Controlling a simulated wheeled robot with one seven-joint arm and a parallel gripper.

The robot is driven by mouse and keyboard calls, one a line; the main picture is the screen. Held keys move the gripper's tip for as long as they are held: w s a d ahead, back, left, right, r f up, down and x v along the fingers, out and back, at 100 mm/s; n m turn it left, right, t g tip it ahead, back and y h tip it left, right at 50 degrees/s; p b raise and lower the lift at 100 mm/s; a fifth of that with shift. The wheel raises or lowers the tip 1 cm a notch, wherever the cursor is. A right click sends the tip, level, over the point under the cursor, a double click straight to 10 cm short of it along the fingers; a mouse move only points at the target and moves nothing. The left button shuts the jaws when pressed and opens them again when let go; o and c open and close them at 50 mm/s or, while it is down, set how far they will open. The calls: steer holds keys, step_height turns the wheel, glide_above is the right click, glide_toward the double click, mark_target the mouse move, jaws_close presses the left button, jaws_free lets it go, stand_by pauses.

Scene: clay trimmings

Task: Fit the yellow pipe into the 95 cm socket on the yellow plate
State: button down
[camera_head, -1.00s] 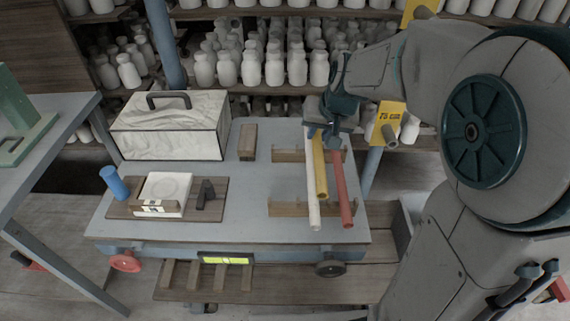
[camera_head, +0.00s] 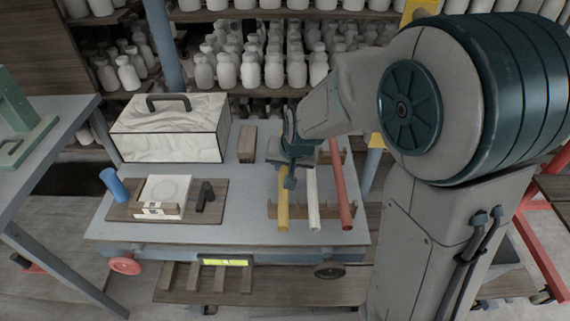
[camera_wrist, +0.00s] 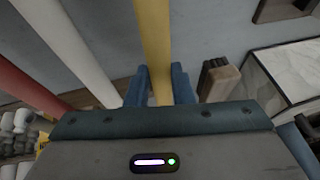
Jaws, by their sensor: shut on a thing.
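The yellow pipe (camera_head: 283,208) is left of the white pipe (camera_head: 313,200) and the red pipe (camera_head: 342,190), roughly parallel to them. My gripper (camera_head: 290,178) is shut on the yellow pipe. In the wrist view the yellow pipe (camera_wrist: 154,45) runs between the two blue fingers (camera_wrist: 160,88). I cannot tell whether the pipe touches the wooden rack (camera_head: 330,211) below it. The yellow plate (camera_head: 374,138) stands behind the cart, mostly hidden by my arm. Its sockets and labels do not show.
The blue-grey cart top (camera_head: 235,205) carries a marbled box (camera_head: 170,130), a wooden block (camera_head: 247,145) and a board (camera_head: 125,212) with a white dish and a blue cylinder (camera_head: 109,180). Shelves of white bottles (camera_head: 250,70) stand behind. A workbench (camera_head: 50,140) is at the left.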

steer(key=shift+f, duration=0.1)
steer(key=shift+f, duration=0.15)
steer(key=c, duration=1.3)
jaws_free()
steer(key=shift+o, duration=0.2)
steer(key=a+v, duration=0.1)
steer(key=v, duration=1.2)
steer(key=s+d+f+g+h+p, duration=0.1)
steer(key=s+d+f+g+h, duration=0.1)
steer(key=s+d, duration=0.9)
steer(key=s, duration=0.2)
steer(key=shift+s+d+n, duration=0.3)
steer(key=shift+d, duration=0.05)
steer(key=shift+s+d+f, duration=0.1)
steer(key=shift+s+f, duration=0.1)
steer(key=shift+c, duration=0.7)
